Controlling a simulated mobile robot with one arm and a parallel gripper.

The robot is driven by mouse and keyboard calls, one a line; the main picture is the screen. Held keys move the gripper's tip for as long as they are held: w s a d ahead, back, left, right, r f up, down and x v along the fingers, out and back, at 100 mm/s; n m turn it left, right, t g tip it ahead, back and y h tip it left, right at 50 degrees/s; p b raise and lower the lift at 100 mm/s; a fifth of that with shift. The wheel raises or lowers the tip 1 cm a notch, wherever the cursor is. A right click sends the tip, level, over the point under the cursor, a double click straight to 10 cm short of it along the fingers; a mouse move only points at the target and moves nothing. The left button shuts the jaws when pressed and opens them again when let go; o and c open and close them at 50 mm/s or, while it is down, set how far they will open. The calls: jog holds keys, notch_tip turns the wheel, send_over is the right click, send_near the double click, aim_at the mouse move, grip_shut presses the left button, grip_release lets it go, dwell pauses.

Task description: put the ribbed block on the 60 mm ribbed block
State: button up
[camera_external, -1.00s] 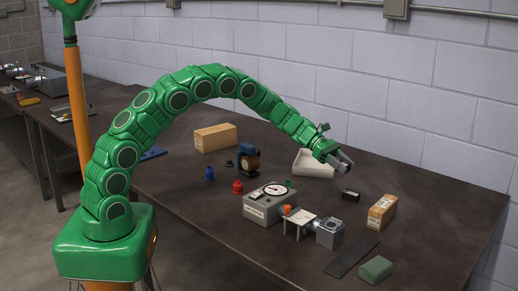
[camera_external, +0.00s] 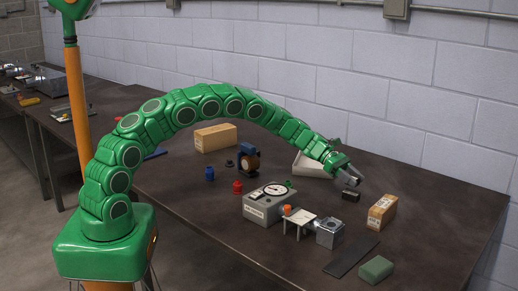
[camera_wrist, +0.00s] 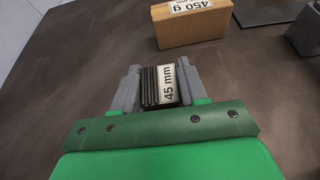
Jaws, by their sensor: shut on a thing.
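My gripper (camera_external: 349,182) is low over the table, right of the middle. In the wrist view my gripper (camera_wrist: 152,88) is shut on a dark ribbed block (camera_wrist: 149,86) with a white "45 mm" label. In the external view this small black block (camera_external: 351,196) appears at table level under my fingertips; any gap beneath it cannot be made out. I cannot identify a block marked 60 mm. A grey metallic block (camera_external: 330,232) stands nearer the front, but its marking is too small to read.
A cardboard box (camera_external: 382,211) labelled "450 g" in the wrist view (camera_wrist: 190,27) stands just right of my gripper. A dark flat strip (camera_external: 351,256), green block (camera_external: 376,269), dial instrument (camera_external: 268,203), small white stand (camera_external: 297,224) and white tray (camera_external: 311,164) are nearby.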

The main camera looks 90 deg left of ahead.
jog(key=shift+f, duration=1.45)
jog(key=shift+f, duration=0.15)
jog(key=o, duration=1.2)
jog(key=shift+o, duration=0.2)
jog(key=shift+s+a+r, duration=0.1)
jog(key=shift+r, duration=0.1)
jog(key=v, duration=1.1)
jog(key=shift+s+a, duration=0.2)
jog(key=shift+a, duration=0.05)
jog(key=shift+r, duration=0.2)
